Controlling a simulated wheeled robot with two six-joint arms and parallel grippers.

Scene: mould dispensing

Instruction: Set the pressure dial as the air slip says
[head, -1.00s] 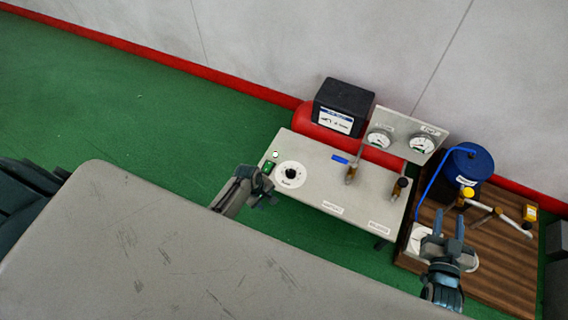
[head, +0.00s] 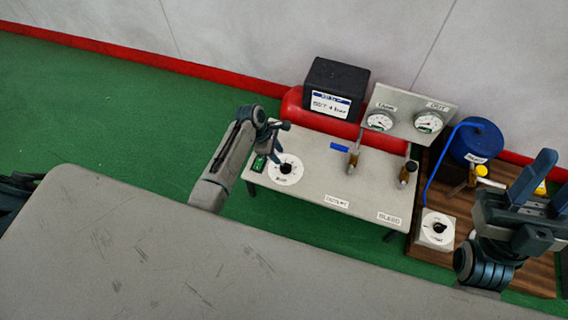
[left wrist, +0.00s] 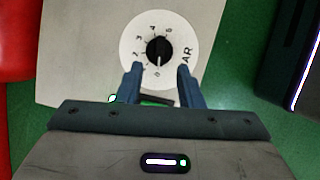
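The pressure dial (head: 274,177) is a white disc with a black knob on the grey bench; it also shows in the left wrist view (left wrist: 133,36), numbered, with "BAR" at its edge. The knob's white mark points toward the 0. My left gripper (head: 278,142) is open just above the dial; in the left wrist view its fingers (left wrist: 160,82) stand apart on the near side of the knob, not closed on it. The air slip (head: 330,104) is a white label on the black box and appears to read "4 bar"; its first word is blurred. My right gripper (head: 548,188) is open and empty.
The bench (head: 312,180) carries two valves, one with a blue handle (head: 339,147), and a gauge panel (head: 405,105) behind. A red tank (head: 293,108) stands behind it. A blue pot (head: 480,140) and another dial (head: 436,229) stand on a wooden board at right.

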